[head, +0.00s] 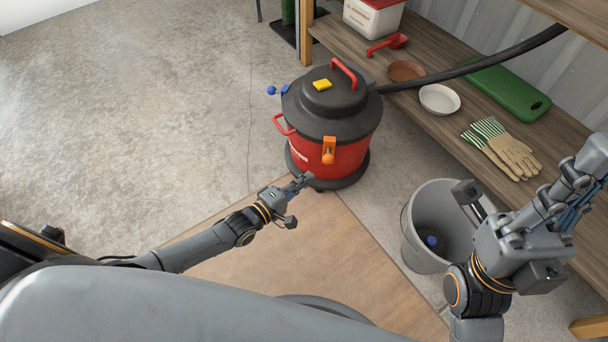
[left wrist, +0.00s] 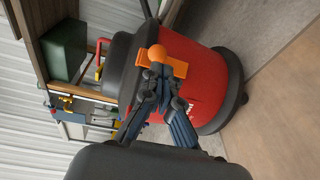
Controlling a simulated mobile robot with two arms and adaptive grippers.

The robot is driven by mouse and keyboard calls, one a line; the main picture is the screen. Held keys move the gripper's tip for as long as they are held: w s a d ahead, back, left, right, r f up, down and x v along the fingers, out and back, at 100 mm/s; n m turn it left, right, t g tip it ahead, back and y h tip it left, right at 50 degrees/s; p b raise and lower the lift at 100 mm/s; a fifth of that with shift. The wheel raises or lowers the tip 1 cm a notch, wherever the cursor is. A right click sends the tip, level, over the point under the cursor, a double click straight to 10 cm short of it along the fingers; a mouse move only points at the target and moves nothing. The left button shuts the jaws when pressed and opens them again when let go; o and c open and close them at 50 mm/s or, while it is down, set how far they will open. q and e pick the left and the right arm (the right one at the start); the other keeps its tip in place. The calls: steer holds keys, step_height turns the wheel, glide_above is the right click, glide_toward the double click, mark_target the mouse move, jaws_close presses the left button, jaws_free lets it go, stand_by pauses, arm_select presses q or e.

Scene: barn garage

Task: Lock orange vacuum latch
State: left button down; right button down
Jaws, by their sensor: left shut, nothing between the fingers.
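The red vacuum (head: 330,120) with a black lid stands on the concrete floor, centre of the head view. Its orange latch (head: 328,150) is on the front, just under the lid rim. In the left wrist view the latch (left wrist: 165,62) is straight ahead, partly hidden behind my fingertips. I cannot tell whether the latch is locked. My left gripper (head: 304,181) is shut and empty, just in front of and below the latch. Its fingers also show in the left wrist view (left wrist: 156,76); I cannot tell whether they touch the latch. My right gripper (head: 585,165) is raised at the right.
A black hose (head: 470,66) runs from the vacuum. Floor at left is clear.

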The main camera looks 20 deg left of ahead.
arm_select(q)
steer(key=r+p+v, duration=0.1)
steer(key=p+v, duration=0.2)
steer(key=v, duration=0.6)
stand_by(0.3)
